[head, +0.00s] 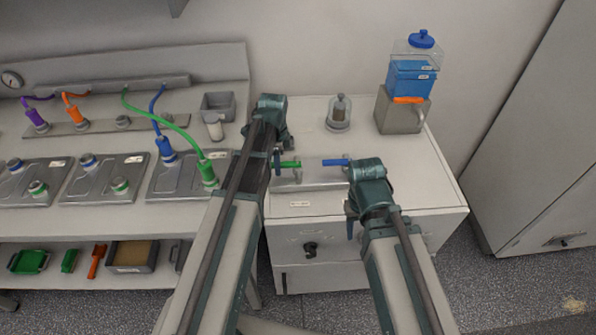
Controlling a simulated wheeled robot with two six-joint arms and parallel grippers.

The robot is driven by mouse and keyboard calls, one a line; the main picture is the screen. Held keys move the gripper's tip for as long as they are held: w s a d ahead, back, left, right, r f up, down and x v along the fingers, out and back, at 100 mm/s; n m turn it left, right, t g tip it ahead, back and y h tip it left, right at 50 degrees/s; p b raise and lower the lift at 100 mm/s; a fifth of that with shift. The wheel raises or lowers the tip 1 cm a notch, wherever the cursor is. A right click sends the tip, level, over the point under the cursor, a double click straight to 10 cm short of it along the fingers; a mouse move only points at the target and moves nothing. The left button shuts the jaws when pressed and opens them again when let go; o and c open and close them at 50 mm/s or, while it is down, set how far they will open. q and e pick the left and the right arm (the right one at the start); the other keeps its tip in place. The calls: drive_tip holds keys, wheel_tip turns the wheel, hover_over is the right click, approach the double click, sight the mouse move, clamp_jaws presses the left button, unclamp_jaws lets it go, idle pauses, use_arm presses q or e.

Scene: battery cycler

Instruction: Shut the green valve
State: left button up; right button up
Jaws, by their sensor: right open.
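The green valve's handle (290,164) lies level, pointing sideways, on a pale valve block (312,177) on top of the white cabinet. A blue handle (336,162) lies level on the same block, farther right. My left gripper (278,160) is at the left end of the green handle. Its fingers are small and partly hidden by my arm, so I cannot tell whether they touch it or how far apart they are. My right gripper (350,228) is open, near the cabinet's front edge, below and right of the block; my wrist partly hides it.
A glass jar (339,115) and a grey box (400,112) with blue containers stand at the cabinet's back. Left is a bench with grey trays (101,178) and coloured cables; a green cable (160,120) arches near my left arm. The cabinet top's right side is clear.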

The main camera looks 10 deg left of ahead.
use_arm(q)
drive_tip(key=shift+o, duration=1.2)
drive_tip(key=shift+r, duration=0.1)
drive_tip(key=r+p, duration=0.8)
drive_tip(key=shift+w+a, duration=0.1)
drive_tip(key=shift+w, duration=0.1)
drive_tip(key=shift+f, duration=0.1)
drive_tip(key=s+d+n+y, duration=0.1)
drive_tip(key=s+d+n, duration=1)
drive_tip(key=s+d, duration=0.4)
drive_tip(key=s, duration=0.3)
drive_tip(key=shift+s, duration=0.15)
